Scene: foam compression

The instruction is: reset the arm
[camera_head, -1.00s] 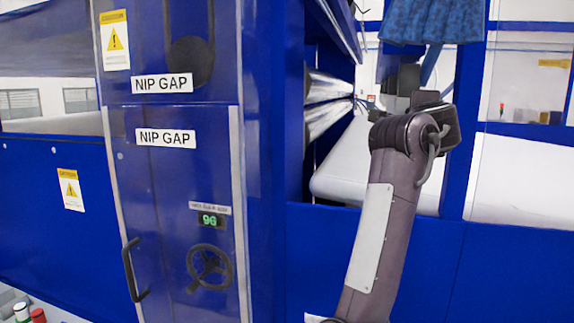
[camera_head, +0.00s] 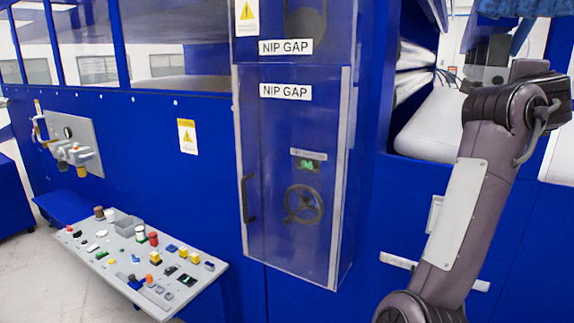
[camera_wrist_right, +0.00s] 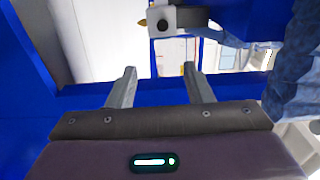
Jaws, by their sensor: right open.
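My right arm (camera_head: 465,190) rises from the bottom of the head view, in front of the blue machine. Its wrist is bent near the opening at the upper right, and the gripper's fingers cannot be made out there. In the right wrist view my right gripper (camera_wrist_right: 158,82) is open, its two grey fingers apart with nothing between them. A grey bracket with a round hole (camera_wrist_right: 165,18) shows beyond the fingertips. My left gripper is not in view.
The blue machine has a clear-covered NIP GAP door (camera_head: 285,150) with a handwheel. A control panel (camera_head: 85,245) with several buttons stands at lower left. White rollers (camera_head: 412,75) sit in the opening. Blue patterned material (camera_wrist_right: 300,70) is close at right in the wrist view.

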